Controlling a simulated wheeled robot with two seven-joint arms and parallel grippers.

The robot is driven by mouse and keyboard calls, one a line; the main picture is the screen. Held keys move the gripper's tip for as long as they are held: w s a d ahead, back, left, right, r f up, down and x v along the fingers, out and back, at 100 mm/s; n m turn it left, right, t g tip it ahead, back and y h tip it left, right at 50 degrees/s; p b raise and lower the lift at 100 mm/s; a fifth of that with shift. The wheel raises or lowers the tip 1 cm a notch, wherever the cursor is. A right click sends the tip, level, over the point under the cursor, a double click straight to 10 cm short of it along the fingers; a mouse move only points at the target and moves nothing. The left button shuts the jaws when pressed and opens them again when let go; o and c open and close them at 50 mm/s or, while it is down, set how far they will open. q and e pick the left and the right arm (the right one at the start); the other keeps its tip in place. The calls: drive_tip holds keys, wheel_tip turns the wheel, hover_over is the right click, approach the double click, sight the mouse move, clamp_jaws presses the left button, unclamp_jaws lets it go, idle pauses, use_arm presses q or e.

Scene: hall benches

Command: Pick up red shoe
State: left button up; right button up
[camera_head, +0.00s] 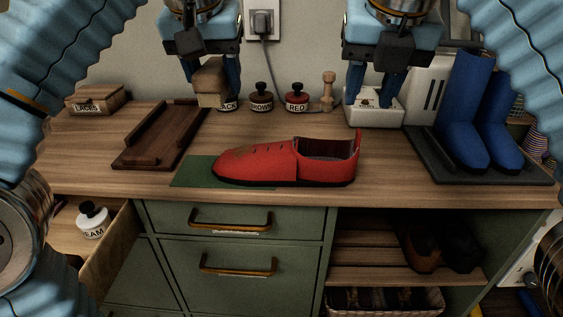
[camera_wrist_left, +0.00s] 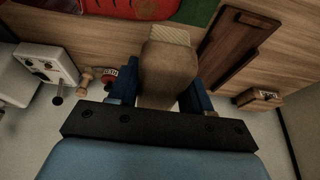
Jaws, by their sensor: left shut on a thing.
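The red shoe (camera_head: 268,165) lies on the bench top, toe to the left, partly on a green mat (camera_head: 192,172), with a brownish patch on its toe. Part of it shows at the top of the left wrist view (camera_wrist_left: 120,8). My left gripper (camera_head: 212,88) is shut on a wooden brush (camera_head: 209,79), held above the bench behind the shoe. The brush, with pale bristles, also fills the jaws in the left wrist view (camera_wrist_left: 168,72). My right gripper (camera_head: 373,92) is open and empty, behind and to the right of the shoe, in front of a white box.
A dark wooden tray (camera_head: 162,138) lies left of the mat. Black (camera_head: 227,106), brown (camera_head: 261,100) and red (camera_head: 297,99) labelled jars stand behind the shoe. Blue boots (camera_head: 462,125) stand on a dark tray at right. An open drawer (camera_head: 108,245) holds a cream jar (camera_head: 92,219).

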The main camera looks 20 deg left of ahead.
sight(361, 133)
drive_tip(key=x, duration=1.2)
drive_tip(key=shift+s+d, duration=0.1)
drive_tip(key=shift+d, duration=0.3)
clamp_jaws()
